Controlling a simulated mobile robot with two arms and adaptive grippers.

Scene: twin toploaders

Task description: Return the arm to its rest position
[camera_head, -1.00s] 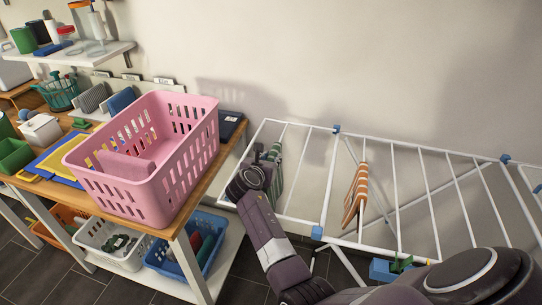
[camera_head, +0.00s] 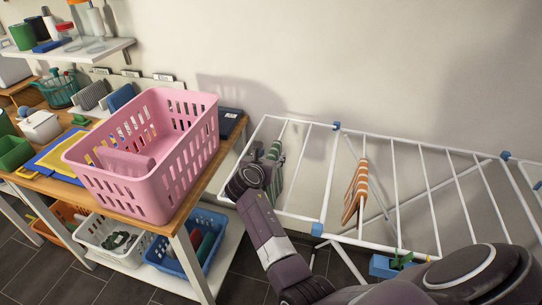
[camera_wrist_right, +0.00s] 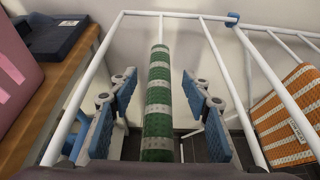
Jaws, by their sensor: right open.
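My right arm reaches from the lower right of the head view to the drying rack (camera_head: 330,185). My right gripper (camera_head: 268,160) is at the rack's left end, beside a green and white striped cloth (camera_head: 275,151). In the right wrist view the right gripper (camera_wrist_right: 160,112) is open, with one blue-padded finger on each side of the striped cloth (camera_wrist_right: 158,105). The cloth hangs over a rack bar, and gaps show between it and both fingers. My left gripper is not in view.
An orange and white striped cloth (camera_head: 356,192) hangs farther right on the rack. A pink basket (camera_head: 150,185) stands on the wooden table (camera_head: 228,150) to the left. White (camera_head: 112,262) and blue (camera_head: 160,264) baskets sit on the shelf below. A blank wall is behind.

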